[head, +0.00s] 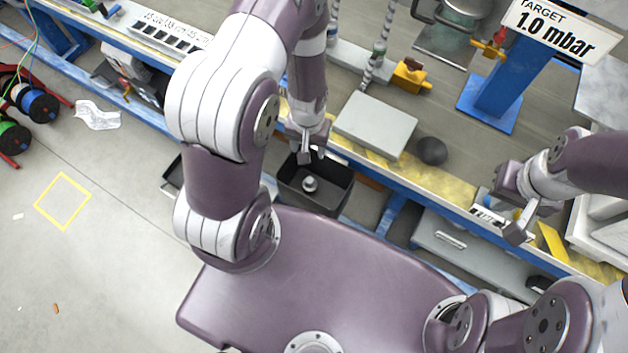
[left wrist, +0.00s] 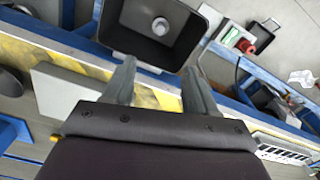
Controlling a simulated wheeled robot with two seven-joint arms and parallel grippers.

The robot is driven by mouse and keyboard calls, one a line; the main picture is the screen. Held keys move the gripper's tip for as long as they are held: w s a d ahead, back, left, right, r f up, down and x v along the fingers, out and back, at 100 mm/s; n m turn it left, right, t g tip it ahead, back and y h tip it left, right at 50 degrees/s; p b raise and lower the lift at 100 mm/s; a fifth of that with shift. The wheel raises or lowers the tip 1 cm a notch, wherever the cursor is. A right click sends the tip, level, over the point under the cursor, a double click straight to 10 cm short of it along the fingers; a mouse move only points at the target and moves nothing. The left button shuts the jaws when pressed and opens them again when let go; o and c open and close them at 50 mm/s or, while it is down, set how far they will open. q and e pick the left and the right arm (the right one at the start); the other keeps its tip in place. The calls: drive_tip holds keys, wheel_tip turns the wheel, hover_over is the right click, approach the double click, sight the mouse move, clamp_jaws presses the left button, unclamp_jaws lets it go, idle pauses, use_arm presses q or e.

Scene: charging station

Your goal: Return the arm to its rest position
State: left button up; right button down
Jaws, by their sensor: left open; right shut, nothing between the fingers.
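My left arm reaches forward over the workbench, with its left gripper (head: 308,155) pointing down near the back edge of a black bin (head: 318,203). In the left wrist view the two fingers of this gripper (left wrist: 161,80) stand apart with nothing between them. A small grey cylindrical part (head: 310,184) lies inside the bin; the left wrist view shows it too (left wrist: 160,26), apart from the fingers. My right gripper (head: 517,232) is shut and empty by the bench's front edge at the right.
A grey flat box (head: 375,125) and a dark ball (head: 432,151) are on the bench right of my left gripper. A blue stand (head: 508,88) carries a "TARGET 1.0 mbar" sign (head: 563,30). Cable spools (head: 38,104) stand on the floor at far left; much floor there is clear.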

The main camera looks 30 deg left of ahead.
use_arm(q)
drive_tip(key=shift+r, duration=1.55)
drive_tip(key=shift+s, duration=0.1)
